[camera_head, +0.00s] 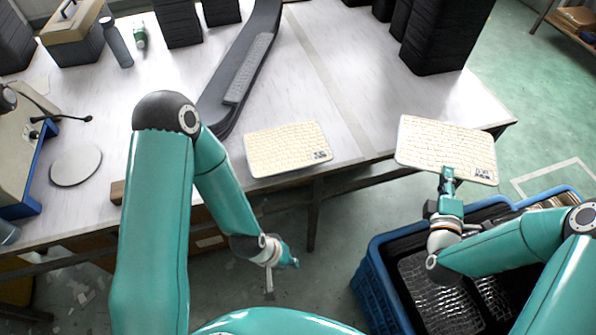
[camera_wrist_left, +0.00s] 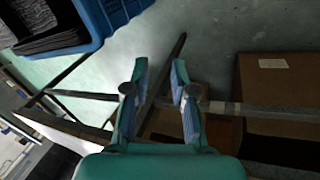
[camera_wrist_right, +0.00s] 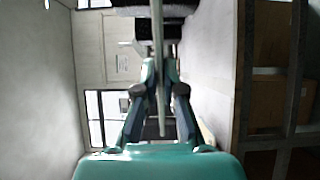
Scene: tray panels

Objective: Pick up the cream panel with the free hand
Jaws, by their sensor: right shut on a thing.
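One cream panel (camera_head: 286,147) with a small dark printed mark lies flat on the table near its front edge. A second, similar cream panel (camera_head: 440,142) is held in the air by my right gripper (camera_head: 447,175), which is shut on its lower edge. The right wrist view shows this held panel (camera_wrist_right: 159,60) edge-on between the fingers (camera_wrist_right: 160,100). My left gripper (camera_head: 281,277) is open and empty, below and in front of the table edge, apart from the table panel. Its spread fingers (camera_wrist_left: 160,90) show in the left wrist view.
A blue crate (camera_head: 372,268) with dark trays inside stands on the floor below my right gripper. On the table (camera_head: 340,100) are a dark curved conveyor (camera_head: 237,75), stacks of black trays (camera_head: 445,35) and a round pale disc (camera_head: 76,165). The table's front edge lies between my left gripper and the panel.

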